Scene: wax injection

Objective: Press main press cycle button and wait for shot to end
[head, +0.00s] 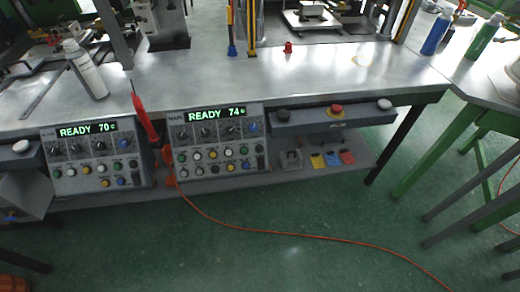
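Two control boxes hang at the front edge of the metal bench. The left control box (95,172) reads "READY 70" in green and the right control box (213,163) reads "READY 74"; both carry knobs and coloured buttons. Right of them, a grey strip holds a black button (283,115), a red button (336,110) on a yellowish base and a white button (384,104). Another white button (21,146) sits at the far left. I cannot tell which is the main press cycle button. Neither of my grippers is in view.
A red handheld tool (144,112) hangs between the boxes; an orange cable (290,234) runs across the green floor. A white bottle (86,70), a small red object (288,47) and press parts stand on the bench (225,85). Blue (437,33) and green (484,35) bottles stand right.

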